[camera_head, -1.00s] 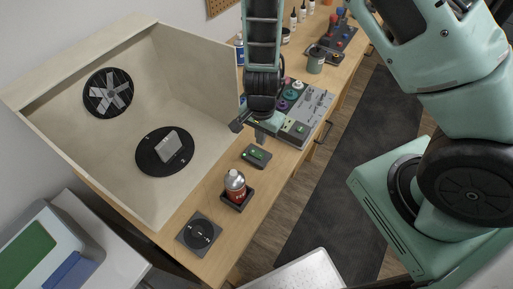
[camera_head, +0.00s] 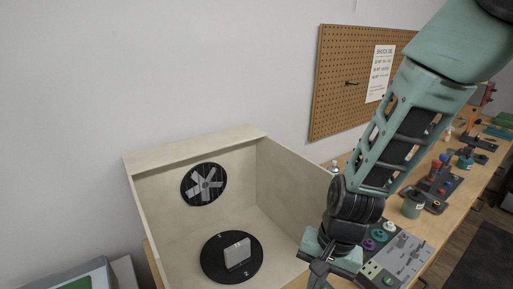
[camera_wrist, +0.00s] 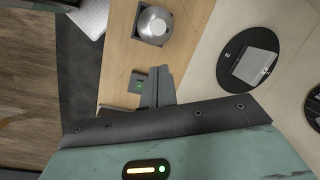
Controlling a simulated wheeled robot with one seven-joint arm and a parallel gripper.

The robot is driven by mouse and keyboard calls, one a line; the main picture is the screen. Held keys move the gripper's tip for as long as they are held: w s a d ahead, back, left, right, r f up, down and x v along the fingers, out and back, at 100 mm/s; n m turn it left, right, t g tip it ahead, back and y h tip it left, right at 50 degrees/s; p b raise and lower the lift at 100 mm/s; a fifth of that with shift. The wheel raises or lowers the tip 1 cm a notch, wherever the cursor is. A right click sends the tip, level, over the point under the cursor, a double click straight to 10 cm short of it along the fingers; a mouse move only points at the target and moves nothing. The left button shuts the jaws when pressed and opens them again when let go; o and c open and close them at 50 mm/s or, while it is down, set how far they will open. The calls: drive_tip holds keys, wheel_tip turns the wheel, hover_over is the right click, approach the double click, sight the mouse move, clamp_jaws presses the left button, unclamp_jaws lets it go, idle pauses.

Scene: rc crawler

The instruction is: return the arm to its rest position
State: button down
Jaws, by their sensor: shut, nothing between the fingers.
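My gripper (camera_head: 318,272) is at the lower middle of the head view, just right of the open wooden booth, with part of it cut off by the lower edge. In the wrist view my gripper (camera_wrist: 160,84) shows its fingers together with nothing between them, above the wooden bench (camera_wrist: 120,60). My arm comes down from the upper right of the head view. It is apart from the things on the bench as far as I can tell.
The booth (camera_head: 290,190) holds a fan (camera_head: 203,185) and a black turntable with a grey block (camera_head: 237,253). A control panel (camera_head: 405,258) lies right of my gripper. A silver-topped can (camera_wrist: 154,24) stands on the bench. A pegboard (camera_head: 345,75) hangs behind.

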drive_tip(key=s+r+n+h+b, duration=0.1)
drive_tip(key=s+r+n+b, duration=0.1)
drive_tip(key=s+n+b, duration=0.2)
drive_tip(key=s+d+r+n+b, duration=0.1)
drive_tip(key=s+r+n+b, duration=0.2)
drive_tip(key=s+n, duration=0.5)
drive_tip(key=shift+s+d+n+t+h+b, duration=0.3)
drive_tip(key=shift+s+h+b, duration=0.1)
drive_tip(key=shift+s, duration=0.25)
